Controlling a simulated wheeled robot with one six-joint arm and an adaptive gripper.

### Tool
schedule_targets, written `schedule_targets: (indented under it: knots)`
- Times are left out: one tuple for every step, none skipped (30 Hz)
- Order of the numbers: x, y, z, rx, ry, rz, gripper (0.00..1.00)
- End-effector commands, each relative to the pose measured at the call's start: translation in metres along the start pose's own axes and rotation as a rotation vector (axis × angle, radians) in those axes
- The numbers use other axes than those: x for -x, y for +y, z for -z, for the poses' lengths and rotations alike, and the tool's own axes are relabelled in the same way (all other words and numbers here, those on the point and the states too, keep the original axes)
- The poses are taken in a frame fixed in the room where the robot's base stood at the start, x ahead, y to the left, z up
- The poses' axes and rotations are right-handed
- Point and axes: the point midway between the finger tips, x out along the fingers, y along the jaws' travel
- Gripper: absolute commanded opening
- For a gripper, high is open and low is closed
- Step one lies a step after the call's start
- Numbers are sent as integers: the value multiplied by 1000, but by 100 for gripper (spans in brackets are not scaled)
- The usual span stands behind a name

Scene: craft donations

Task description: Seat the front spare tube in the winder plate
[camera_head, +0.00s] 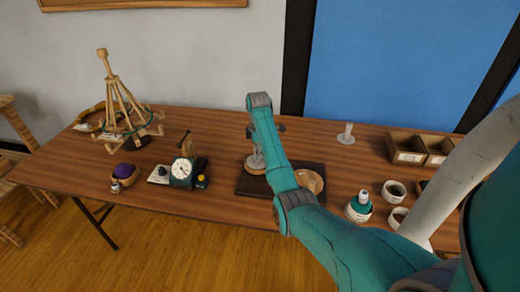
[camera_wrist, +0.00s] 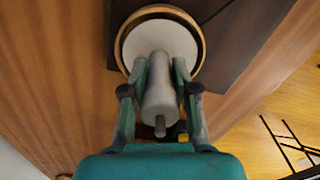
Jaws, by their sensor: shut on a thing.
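My gripper (camera_head: 254,143) is shut on a pale grey tube (camera_wrist: 160,95), with a finger on each side of it in the wrist view. A wide pale round disc (camera_wrist: 140,40) sits at the tube's far end, inside a wooden ring (camera_wrist: 121,35). The disc looks like the tube's flared foot; I cannot tell whether it rests fully down. In the head view, the tube's foot (camera_head: 256,161) shows over the left part of a dark board (camera_head: 247,187), which appears to be the winder's base. A second pale tube (camera_head: 346,134) stands upright at the back right.
A round wooden piece (camera_head: 312,181) lies on the board's right, partly behind my arm. A dial device (camera_head: 183,172), a bowl with a purple ball (camera_head: 124,173) and a wooden swift (camera_head: 122,105) stand left. Wooden boxes (camera_head: 407,148) and cups (camera_head: 394,190) stand right.

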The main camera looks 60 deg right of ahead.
Motion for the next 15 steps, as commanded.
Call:
schedule_targets:
  knots:
    - [-2, -1, 3, 1, 0, 0, 12]
    - [-2, -1, 4, 2, 0, 0, 12]
    - [-3, -1, 5, 2, 0, 0, 12]
    - [-4, -1, 5, 2, 0, 0, 12]
    - [-4, -1, 6, 1, 0, 0, 12]
    - [-4, -1, 6, 1, 0, 0, 12]
    - [-4, -1, 6, 1, 0, 0, 12]
    - [-4, -1, 6, 1, 0, 0, 12]
    - [-4, -1, 6, 1, 0, 0, 12]
    - [-4, -1, 6, 1, 0, 0, 12]
    - [-4, -1, 6, 1, 0, 0, 12]
    - [-4, -1, 6, 1, 0, 0, 12]
    - [-4, -1, 6, 1, 0, 0, 31]
    - [-4, -1, 6, 1, 0, 0, 38]
    - [-4, -1, 6, 1, 0, 0, 48]
